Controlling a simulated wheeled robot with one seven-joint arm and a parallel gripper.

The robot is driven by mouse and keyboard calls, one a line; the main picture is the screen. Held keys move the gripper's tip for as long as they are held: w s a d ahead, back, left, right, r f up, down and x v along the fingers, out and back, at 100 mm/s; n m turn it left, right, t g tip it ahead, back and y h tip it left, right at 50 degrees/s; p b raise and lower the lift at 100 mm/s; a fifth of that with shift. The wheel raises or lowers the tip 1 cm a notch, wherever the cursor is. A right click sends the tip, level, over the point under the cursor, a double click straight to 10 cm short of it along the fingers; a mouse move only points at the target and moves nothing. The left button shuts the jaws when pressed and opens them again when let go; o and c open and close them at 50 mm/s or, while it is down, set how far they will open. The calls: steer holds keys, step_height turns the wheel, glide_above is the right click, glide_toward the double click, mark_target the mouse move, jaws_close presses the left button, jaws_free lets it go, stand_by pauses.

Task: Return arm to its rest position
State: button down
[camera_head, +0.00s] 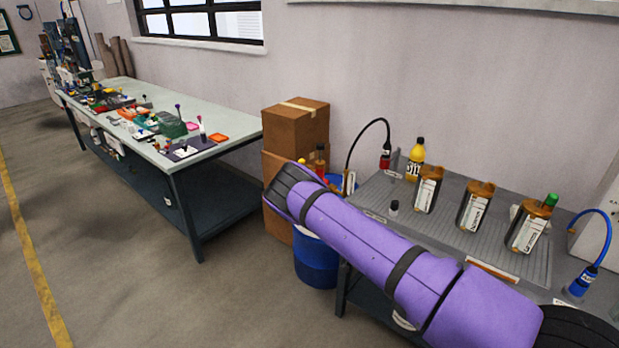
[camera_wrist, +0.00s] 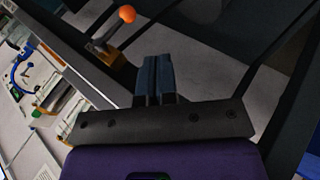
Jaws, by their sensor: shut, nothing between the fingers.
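My gripper (camera_wrist: 157,62) shows in the wrist view with its two dark fingers together and nothing between them. In the head view my purple arm stretches from the lower right up to the left, over the front of the grey bench (camera_head: 560,258). Its far end is a black joint beside the cardboard boxes, and the gripper itself cannot be made out there. In the wrist view an orange-topped item (camera_wrist: 127,14) lies beyond the fingers, apart from them.
Amber bottles with white labels (camera_head: 428,188) stand on the bench, with a yellow bottle (camera_head: 416,152) and a blue-tubed pump (camera_head: 582,282) there too. Stacked cardboard boxes (camera_head: 297,122) and a blue drum (camera_head: 316,262) stand behind my arm. A long table (camera_head: 225,122) is at left; the floor in front is clear.

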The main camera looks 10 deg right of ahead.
steer(key=w+a+r+y, duration=0.1)
steer(key=a+r+y, duration=0.1)
steer(key=r, duration=0.9)
steer(key=a+r+y, duration=0.2)
steer(key=r, duration=0.8)
steer(key=s+a+r+n+t+y, duration=0.15)
steer(key=s+r, duration=0.25)
steer(key=r, duration=0.7)
steer(key=s+a+r+n+t+y, duration=0.1)
steer(key=s+r+t+y, duration=0.15)
steer(key=r, duration=0.75)
steer(key=s+a+r+n+t, duration=0.1)
steer(key=s+r+n+t, duration=0.15)
steer(key=s+r, duration=1.3)
steer(key=s+a+r+n+t, duration=0.1)
steer(key=s+r+n, duration=0.1)
steer(key=s, duration=0.6)
steer(key=s+r+n+t, duration=0.1)
steer(key=s+r+n, duration=0.1)
steer(key=s, duration=0.6)
steer(key=shift+s+a, duration=0.3)
steer(key=shift+a, duration=0.05)
